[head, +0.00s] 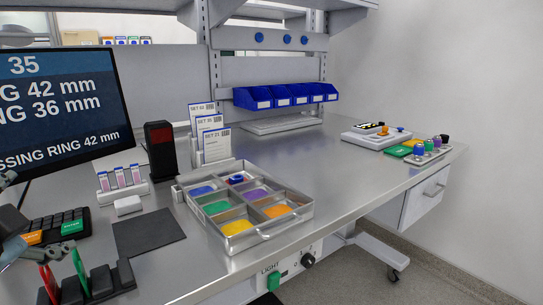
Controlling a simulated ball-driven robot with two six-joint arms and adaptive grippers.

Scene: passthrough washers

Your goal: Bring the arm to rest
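Part of my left arm and gripper (18,246) shows at the left edge of the head view, grey and dark, cut off by the frame. It is over the bench's left end, near the keyboard (60,226) and a dark rack (100,281) with a red and a green tool. Whether its fingers are open or shut cannot be made out. I see nothing held in it. My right arm and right gripper are not in view.
A divided metal tray (241,245) with coloured compartments stands mid-bench; a blue piece (236,179) sits in its back. Left are a monitor (62,105), a dark mat (148,235) and card holders (212,140). Coloured parts (412,147) stand right. The bench (345,175) between is clear.

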